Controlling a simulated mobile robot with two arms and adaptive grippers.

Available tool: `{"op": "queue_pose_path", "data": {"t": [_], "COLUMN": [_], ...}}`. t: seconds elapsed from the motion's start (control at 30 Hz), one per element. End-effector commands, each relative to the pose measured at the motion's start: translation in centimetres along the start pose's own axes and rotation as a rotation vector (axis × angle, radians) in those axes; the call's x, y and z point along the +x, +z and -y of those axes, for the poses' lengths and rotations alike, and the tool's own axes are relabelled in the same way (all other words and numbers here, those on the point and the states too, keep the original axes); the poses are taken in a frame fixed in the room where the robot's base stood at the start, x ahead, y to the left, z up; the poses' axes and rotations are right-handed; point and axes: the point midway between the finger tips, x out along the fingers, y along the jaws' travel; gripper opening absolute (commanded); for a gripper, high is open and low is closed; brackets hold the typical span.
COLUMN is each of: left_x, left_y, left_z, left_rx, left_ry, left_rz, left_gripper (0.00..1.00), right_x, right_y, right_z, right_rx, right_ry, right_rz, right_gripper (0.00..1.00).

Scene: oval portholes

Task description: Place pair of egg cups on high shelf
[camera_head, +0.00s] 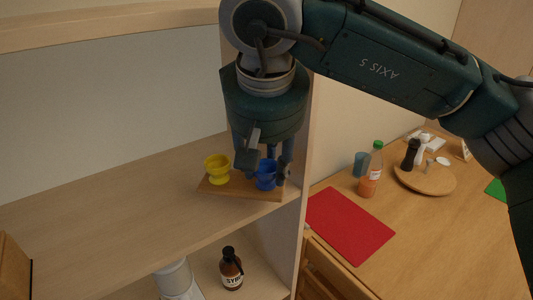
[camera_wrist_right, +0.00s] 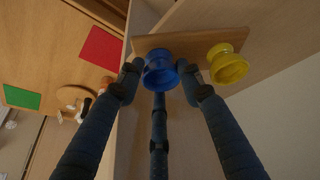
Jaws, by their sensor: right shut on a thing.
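A yellow egg cup (camera_head: 217,168) stands on a small wooden board (camera_head: 240,190) on the shelf (camera_head: 110,205) in the head view. A blue egg cup (camera_head: 266,176) is at the board's right part, partly hidden by my right gripper (camera_head: 264,172). The right gripper reaches down from above and is shut on the blue egg cup. In the right wrist view the blue egg cup (camera_wrist_right: 160,73) sits between the fingers, over the board (camera_wrist_right: 190,42). The yellow egg cup (camera_wrist_right: 228,64) is beside it, clear of the fingers. I cannot tell whether the blue cup touches the board. My left gripper is not in view.
A shelf side panel (camera_head: 306,130) stands close right of the gripper. A higher shelf edge (camera_head: 110,24) runs above. A brown bottle (camera_head: 231,268) is on the level below. The table at right holds a red mat (camera_head: 349,224), an orange bottle (camera_head: 371,172) and a round board (camera_head: 425,180).

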Motion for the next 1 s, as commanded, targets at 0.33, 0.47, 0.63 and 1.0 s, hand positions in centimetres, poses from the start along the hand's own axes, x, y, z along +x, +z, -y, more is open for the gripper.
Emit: {"op": "queue_pose_path", "data": {"t": [0.33, 0.47, 0.63, 1.0], "left_x": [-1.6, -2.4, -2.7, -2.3], "left_y": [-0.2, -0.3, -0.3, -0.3], "left_z": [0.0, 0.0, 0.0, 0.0], "left_rx": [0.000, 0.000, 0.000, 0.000], "left_ry": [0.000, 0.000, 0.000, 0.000], "left_rz": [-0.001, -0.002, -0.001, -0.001], "left_gripper": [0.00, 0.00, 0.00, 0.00], "right_x": [1.6, 3.1, 4.4, 4.8], "right_y": [-2.7, -2.0, -1.5, -1.4], "right_z": [-0.7, -0.6, -0.4, -0.4], "right_rx": [-0.003, -0.003, -0.002, -0.002], "right_ry": [-0.001, -0.002, -0.001, -0.001], "right_rz": [0.000, 0.002, -0.002, 0.000], "right_gripper": [0.00, 0.00, 0.00, 0.50]}}
